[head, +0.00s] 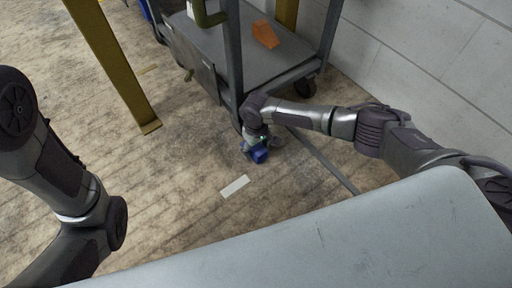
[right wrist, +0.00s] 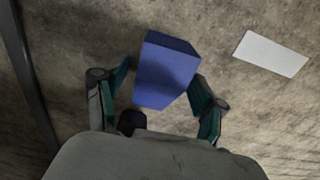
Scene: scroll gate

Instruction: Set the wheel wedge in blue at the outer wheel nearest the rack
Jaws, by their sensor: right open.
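The blue wheel wedge (head: 260,156) is on the floor at the near corner of the grey cart (head: 285,74). In the right wrist view the wedge (right wrist: 165,72) shows as a blue block between my fingers. My right gripper (head: 256,146) is open, with one finger on each side of the wedge; I cannot tell whether either touches it. A dark round thing (right wrist: 131,122), possibly the cart's near wheel, shows close to the wedge's end. In the head view that wheel is hidden by my gripper. My left arm shows at the left, its gripper out of frame.
An orange wedge (head: 265,34) lies on the cart's lower shelf. Another cart wheel (head: 305,87) is at the back right, near the block wall (head: 425,70). A yellow post (head: 112,65) stands left.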

